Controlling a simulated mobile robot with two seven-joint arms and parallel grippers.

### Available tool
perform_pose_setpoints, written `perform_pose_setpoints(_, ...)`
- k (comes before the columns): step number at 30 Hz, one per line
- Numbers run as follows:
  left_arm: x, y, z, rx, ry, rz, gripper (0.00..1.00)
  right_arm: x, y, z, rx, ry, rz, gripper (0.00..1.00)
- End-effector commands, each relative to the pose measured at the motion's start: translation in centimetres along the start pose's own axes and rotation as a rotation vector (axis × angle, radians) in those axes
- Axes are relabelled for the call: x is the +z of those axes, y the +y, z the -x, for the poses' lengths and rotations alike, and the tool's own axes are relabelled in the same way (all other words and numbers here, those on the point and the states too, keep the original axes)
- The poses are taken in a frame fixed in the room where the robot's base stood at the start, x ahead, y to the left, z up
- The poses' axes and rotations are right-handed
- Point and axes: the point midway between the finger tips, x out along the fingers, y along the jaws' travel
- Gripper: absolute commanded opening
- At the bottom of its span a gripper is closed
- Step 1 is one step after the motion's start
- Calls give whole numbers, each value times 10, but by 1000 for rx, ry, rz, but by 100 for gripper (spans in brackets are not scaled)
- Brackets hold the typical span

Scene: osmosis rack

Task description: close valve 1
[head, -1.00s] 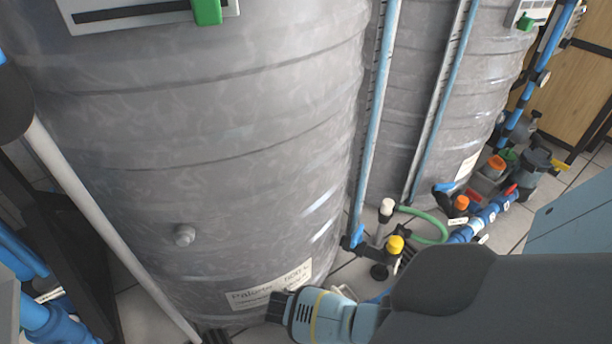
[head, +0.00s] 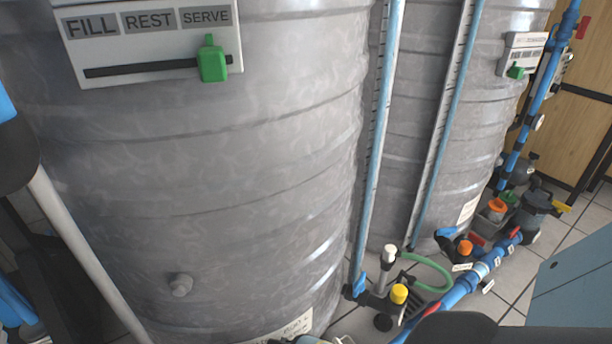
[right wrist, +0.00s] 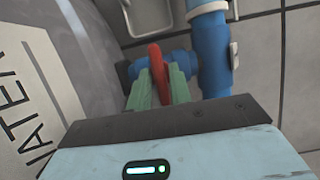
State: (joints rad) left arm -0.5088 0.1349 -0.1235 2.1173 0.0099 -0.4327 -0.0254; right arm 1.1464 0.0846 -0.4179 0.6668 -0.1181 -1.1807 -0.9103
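In the right wrist view, a red valve handle (right wrist: 158,75) sits on a blue pipe. My right gripper (right wrist: 159,88) has its green fingers on both sides of this handle, close against it; it looks shut on it. Small white tags on the pipe are too small to read, so I cannot tell which is valve 1. My right gripper is hidden in the head view; only my dark arm link shows at the bottom. My left gripper is not in view.
A large grey tank (head: 230,190) fills the left, with a FILL/REST/SERVE panel (head: 150,50) whose green slider (head: 212,62) is under SERVE. A second grey tank (head: 460,120) stands behind. A yellow-capped fitting (head: 399,293) and blue-grey cabinet (head: 575,285) flank the pipes.

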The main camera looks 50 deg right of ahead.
Motion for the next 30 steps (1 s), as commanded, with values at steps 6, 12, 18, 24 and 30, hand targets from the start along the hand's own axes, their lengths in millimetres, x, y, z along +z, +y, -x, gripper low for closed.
perform_pose_setpoints(6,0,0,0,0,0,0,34,0,0,0,0,-1,2,34)
perform_pose_setpoints(12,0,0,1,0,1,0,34,0,0,2,1,-1,3,34)
perform_pose_setpoints(18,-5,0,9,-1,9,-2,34,0,1,17,3,0,3,34)
perform_pose_setpoints(24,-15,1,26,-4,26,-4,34,2,1,48,4,0,1,34)
perform_pose_setpoints(30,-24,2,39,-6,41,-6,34,1,1,76,3,0,2,34)
